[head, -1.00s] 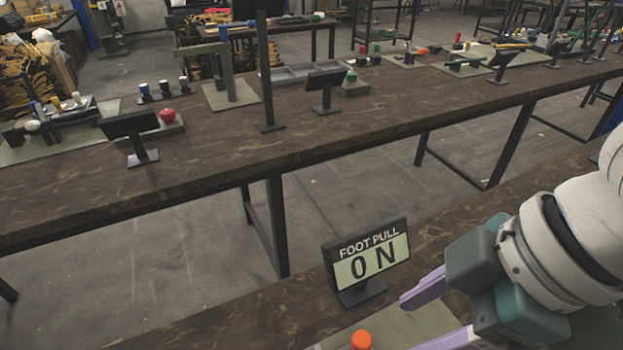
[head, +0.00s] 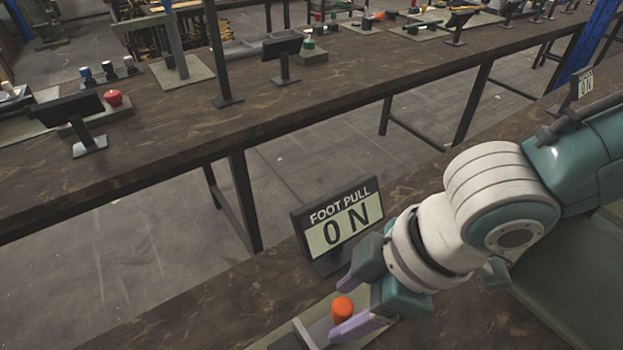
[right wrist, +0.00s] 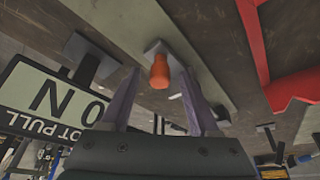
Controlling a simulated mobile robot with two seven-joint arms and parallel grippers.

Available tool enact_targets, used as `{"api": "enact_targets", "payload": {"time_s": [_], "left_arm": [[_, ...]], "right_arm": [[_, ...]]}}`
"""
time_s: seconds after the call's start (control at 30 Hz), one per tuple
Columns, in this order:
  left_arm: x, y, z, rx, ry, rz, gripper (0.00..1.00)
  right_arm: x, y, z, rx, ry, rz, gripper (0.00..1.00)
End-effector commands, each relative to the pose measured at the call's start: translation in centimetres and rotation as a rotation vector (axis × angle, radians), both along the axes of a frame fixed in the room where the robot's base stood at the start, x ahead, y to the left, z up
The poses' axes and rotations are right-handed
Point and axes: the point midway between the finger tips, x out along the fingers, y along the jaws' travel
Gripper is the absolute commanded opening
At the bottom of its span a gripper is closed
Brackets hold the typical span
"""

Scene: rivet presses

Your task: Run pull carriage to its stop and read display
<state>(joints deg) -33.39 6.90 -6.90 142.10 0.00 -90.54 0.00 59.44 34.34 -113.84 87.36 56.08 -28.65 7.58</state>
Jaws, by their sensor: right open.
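An orange knob (head: 342,307) stands on a grey block, seemingly the carriage, on a pale base plate at the lower middle of the head view. My right gripper (head: 347,306) is open, with its purple fingers on either side of the knob. In the right wrist view the knob (right wrist: 160,72) lies between the fingertips (right wrist: 160,74), with gaps showing on both sides. Behind it, the black display (head: 340,221) reads "FOOT PULL 0 N". My left gripper is out of view.
A second small display (head: 583,84) stands farther along the near bench at right. A red part (right wrist: 262,60) shows in the right wrist view. Across the floor gap, a long bench (head: 200,130) carries a black display (head: 80,112), a red knob (head: 114,97) and other fixtures.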

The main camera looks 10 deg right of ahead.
Motion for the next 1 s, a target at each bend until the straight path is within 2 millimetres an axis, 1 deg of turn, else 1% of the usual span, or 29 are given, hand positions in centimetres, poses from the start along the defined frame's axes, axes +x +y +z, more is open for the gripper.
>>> {"api": "enact_targets", "payload": {"time_s": [0.1,0.6,0.67,1.0], "left_arm": [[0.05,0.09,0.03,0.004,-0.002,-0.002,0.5],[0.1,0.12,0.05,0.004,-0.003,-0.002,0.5],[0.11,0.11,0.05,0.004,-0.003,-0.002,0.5],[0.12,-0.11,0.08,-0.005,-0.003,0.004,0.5]], "right_arm": [[-0.02,0.0,0.02,0.0,0.0,0.0,0.62],[-0.03,-0.02,0.04,0.0,0.0,0.0,0.06],[-0.03,-0.01,0.05,0.0,0.0,0.0,0.0],[-0.02,0.0,0.06,0.0,0.0,0.0,0.0]]}}
